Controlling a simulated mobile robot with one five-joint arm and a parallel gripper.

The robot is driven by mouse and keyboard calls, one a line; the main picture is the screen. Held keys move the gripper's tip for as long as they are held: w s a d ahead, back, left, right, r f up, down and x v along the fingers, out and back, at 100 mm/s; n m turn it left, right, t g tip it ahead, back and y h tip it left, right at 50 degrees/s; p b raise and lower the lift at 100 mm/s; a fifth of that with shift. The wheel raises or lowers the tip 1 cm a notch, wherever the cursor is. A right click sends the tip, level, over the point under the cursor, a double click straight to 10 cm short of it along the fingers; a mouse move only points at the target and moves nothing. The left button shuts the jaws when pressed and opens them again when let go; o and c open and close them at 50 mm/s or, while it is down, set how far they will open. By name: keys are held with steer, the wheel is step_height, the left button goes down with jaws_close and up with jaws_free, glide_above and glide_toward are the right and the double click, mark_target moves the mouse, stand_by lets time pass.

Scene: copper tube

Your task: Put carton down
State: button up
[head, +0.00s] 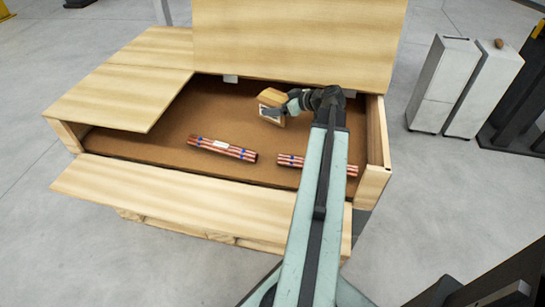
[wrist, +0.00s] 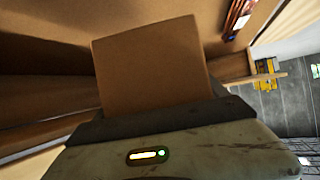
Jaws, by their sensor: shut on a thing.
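The carton (head: 272,99) is a small brown box with a pale label on its side. My gripper (head: 273,112) is shut on it, inside the outline of the open wooden crate (head: 68,134), towards the crate's back. In the wrist view the carton (wrist: 152,62) stands out from the gripper and looks tilted. The fingertips are hidden there. I cannot tell whether the carton touches the crate floor.
Two bundles of copper tubes lie on the crate's brown floor, one left of centre (head: 222,149) and one at the right (head: 290,160), partly behind my arm. The raised lid (head: 295,40) stands behind. Bare floor shows at the left. Grey cabinets (head: 440,85) stand to the right.

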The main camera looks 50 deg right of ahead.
step_height(320, 180, down, 10)
steer(key=b, duration=1)
steer(key=shift+f, duration=0.15)
steer(key=shift+r, duration=0.25)
steer(key=shift+f, duration=0.25)
steer(key=o, duration=1.6)
steer(key=shift+r, duration=0.1)
steer(key=shift+o, duration=0.2)
steer(key=shift+s+r+p, duration=0.15)
steer(key=shift+r+p, duration=0.15)
steer(key=shift+r, duration=0.05)
steer(key=p+v, duration=0.5)
steer(key=v, duration=0.6)
steer(key=shift+s, duration=0.3)
